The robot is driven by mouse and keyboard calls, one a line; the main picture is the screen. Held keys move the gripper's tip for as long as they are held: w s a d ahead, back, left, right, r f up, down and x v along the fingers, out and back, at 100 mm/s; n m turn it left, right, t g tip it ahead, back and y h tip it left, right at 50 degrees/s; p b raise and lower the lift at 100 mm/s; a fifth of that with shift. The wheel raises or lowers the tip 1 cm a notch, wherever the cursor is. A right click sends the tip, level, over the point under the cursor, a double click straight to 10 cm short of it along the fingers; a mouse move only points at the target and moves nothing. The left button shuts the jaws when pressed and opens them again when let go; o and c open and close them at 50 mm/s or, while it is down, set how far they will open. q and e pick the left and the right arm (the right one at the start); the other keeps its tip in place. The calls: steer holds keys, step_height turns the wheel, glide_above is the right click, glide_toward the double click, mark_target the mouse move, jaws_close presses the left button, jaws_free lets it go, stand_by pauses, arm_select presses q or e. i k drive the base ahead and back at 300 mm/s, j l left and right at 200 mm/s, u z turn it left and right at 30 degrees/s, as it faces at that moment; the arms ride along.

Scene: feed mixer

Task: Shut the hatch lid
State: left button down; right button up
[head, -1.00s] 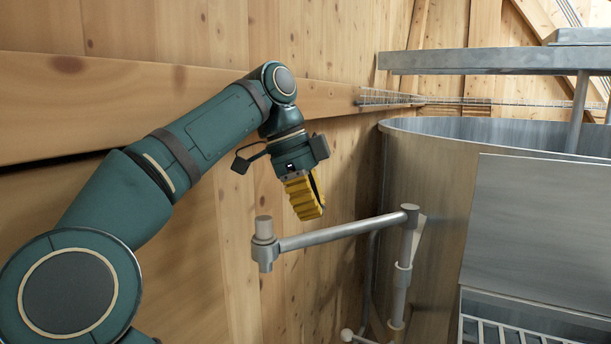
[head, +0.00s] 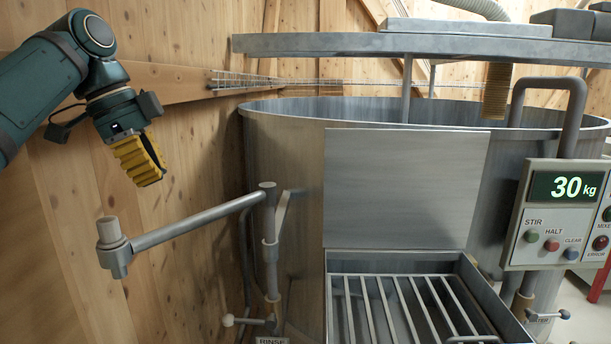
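The hatch lid (head: 405,188) is a flat grey metal plate. It stands raised, nearly upright, at the back of the hatch box (head: 480,285) on the front of the mixer drum. The box below it is open, and a grate of metal bars (head: 400,308) shows inside. My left gripper (head: 148,176), with yellow ribbed fingers, hangs at the upper left in front of the wooden wall, well apart from the lid. Its fingers overlap in this view, so its opening is unclear. My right gripper is not in view.
A grey swing arm (head: 195,219) with an upright end knob stands between my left gripper and the hatch. A control panel (head: 558,215) reading 30 kg, with several buttons, is at the right. A metal beam (head: 400,45) crosses above the drum (head: 290,150).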

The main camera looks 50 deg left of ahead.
mark_target(397, 188)
steer(key=l, duration=1.45)
